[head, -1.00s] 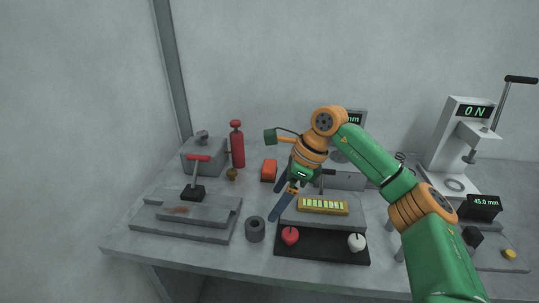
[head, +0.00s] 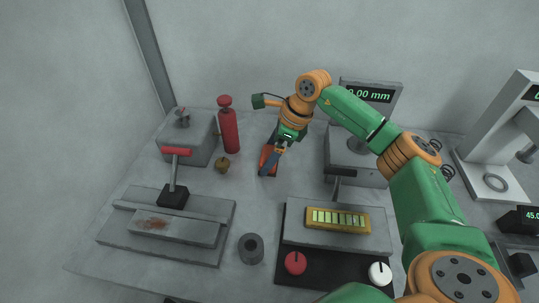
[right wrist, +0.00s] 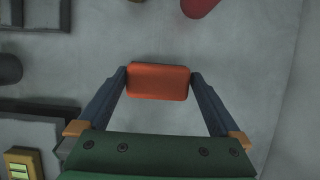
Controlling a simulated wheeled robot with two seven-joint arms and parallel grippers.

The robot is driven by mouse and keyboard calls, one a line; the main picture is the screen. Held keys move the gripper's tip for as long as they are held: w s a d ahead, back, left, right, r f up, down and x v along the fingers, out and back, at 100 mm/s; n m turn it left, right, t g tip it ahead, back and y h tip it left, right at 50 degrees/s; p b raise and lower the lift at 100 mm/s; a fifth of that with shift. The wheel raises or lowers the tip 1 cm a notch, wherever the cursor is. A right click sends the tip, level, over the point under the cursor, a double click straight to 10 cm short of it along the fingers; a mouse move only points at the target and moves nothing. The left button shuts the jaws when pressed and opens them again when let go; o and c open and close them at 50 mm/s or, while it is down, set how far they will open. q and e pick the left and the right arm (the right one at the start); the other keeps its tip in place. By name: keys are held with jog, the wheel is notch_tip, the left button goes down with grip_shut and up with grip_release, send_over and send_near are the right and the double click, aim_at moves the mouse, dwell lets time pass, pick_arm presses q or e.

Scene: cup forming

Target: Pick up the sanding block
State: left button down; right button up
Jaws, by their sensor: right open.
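The sanding block looks to be the orange-red block (right wrist: 158,82) in the right wrist view. It lies on the table between the open fingers of my right gripper (right wrist: 157,78), toward their tips, with a small gap at the right finger; I cannot tell whether the left finger touches it. In the head view the block (head: 265,157) is partly hidden behind my right gripper (head: 268,165), which points down over it. My left gripper is not in view.
A red cylinder (head: 228,128) and a small brass piece (head: 222,165) stand left of the block. A gauge stand (head: 357,165) is to the right.

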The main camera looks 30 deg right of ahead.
jog(key=shift+w+f, duration=0.15)
jog(key=shift+f, duration=0.1)
jog(key=c, duration=1)
notch_tip(320, 180, up, 3)
jog(key=shift+f+b, duration=0.1)
jog(key=shift+b, duration=0.25)
jog(key=s+a+r+b, duration=0.2)
jog(key=s+a+r, duration=0.3)
jog(key=s+r, duration=0.5)
jog(key=s, duration=0.3)
jog(key=shift+r, duration=0.2)
jog(key=shift+s, duration=0.1)
